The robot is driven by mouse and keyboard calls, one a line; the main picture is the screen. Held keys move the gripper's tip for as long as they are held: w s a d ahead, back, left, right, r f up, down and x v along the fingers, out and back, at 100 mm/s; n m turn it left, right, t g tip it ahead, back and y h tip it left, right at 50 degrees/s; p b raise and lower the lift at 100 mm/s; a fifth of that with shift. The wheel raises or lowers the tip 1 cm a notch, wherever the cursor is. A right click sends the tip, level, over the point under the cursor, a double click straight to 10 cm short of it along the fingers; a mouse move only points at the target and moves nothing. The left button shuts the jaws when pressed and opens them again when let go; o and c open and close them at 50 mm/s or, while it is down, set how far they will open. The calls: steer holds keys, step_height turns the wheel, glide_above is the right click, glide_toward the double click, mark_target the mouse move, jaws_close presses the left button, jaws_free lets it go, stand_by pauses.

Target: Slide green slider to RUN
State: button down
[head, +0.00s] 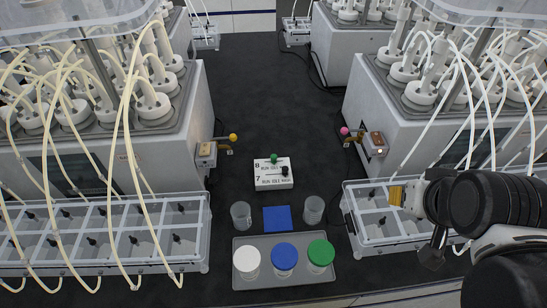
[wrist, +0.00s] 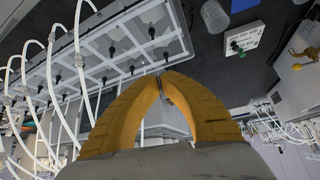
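The white slider box (head: 274,175) sits on the black bench near the middle of the head view. Its green slider (head: 273,158) is on the far row, about mid-width. A black slider (head: 284,170) is on the near row, further right. The lettering is small; RUN seems to be at the left. My gripper (head: 396,195), with yellow fingers, is well to the right of the box, above the right-hand tray. In the wrist view its fingertips (wrist: 160,76) meet, with nothing visible between them.
A grey tray (head: 240,280) with white, blue and green lidded jars stands in front of the box. Two clear cups (head: 241,215) (head: 313,209) flank a blue pad (head: 277,219). Reactors with hoses and valves with yellow (head: 233,137) and pink (head: 344,131) knobs stand either side.

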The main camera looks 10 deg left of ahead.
steer(key=c, duration=1.7)
jaws_free()
steer(key=shift+c, duration=0.2)
steer(key=o, duration=0.4)
steer(key=shift+w+a+r, duration=0.2)
steer(key=shift+o, duration=0.2)
steer(key=n+g+y+p, duration=0.4)
steer(key=n+g, duration=0.1)
steer(key=n, duration=0.7)
glide_above(274, 156)
steer(key=s+d, duration=0.2)
steer(key=d, duration=0.2)
step_height(274, 156, down, 9)
steer(key=b+x, duration=0.2)
steer(key=x, duration=0.8)
steer(key=shift+a+f+b, duration=0.15)
steer(key=shift+f+b, duration=0.2)
steer(key=shift+f, duration=0.05)
